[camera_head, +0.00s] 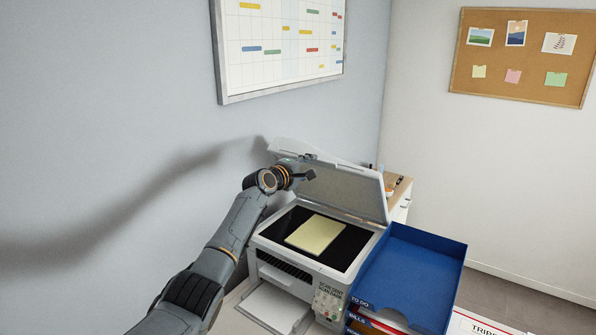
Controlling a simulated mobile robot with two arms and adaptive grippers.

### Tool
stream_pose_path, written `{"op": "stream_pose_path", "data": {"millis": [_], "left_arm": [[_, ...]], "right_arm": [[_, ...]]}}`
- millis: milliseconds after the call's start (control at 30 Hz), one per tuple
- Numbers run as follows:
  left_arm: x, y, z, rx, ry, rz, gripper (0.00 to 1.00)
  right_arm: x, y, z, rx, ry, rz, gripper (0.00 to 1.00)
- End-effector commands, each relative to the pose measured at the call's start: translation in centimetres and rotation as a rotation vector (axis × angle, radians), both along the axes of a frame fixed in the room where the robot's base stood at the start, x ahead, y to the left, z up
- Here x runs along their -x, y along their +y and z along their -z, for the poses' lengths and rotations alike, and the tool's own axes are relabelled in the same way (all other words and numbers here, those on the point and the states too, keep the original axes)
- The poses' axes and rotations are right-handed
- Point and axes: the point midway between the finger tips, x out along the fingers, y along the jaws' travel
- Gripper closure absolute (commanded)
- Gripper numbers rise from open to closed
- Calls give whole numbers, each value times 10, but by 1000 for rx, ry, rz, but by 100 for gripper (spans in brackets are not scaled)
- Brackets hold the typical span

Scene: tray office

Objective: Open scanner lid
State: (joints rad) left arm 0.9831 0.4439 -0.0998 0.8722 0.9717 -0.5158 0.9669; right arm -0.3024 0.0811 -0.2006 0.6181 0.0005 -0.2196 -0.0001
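The white scanner (287,268) stands at the lower middle with its dark glass bed (350,246) showing. A pale yellow sheet or pad (315,234) lies on the glass. The scanner lid (350,188) is raised and tilted up at the back, its grey underside facing me. My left gripper (309,176) is at the lid's left side, in front of its underside and close to it. Its fingers are small and dark, so I cannot tell whether they are open or touch the lid. My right gripper is not in view.
A blue tray stack (440,262) with labels stands just right of the scanner. A paper output tray (272,308) sticks out in front. A wall planner (285,45) and corkboard (520,60) hang on the walls.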

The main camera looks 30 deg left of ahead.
Motion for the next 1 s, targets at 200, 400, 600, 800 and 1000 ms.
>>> {"op": "stream_pose_path", "data": {"millis": [200,400,600,800,1000], "left_arm": [[21,2,-2,-4,-1,0,68],[50,5,-5,-3,0,-2,68],[81,8,-9,0,-1,-1,68],[106,10,-13,0,0,-1,68],[116,11,-15,2,0,-1,68]], "right_arm": [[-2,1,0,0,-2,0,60],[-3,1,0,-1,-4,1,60],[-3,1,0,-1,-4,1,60],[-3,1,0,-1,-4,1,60],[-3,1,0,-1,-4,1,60]]}}
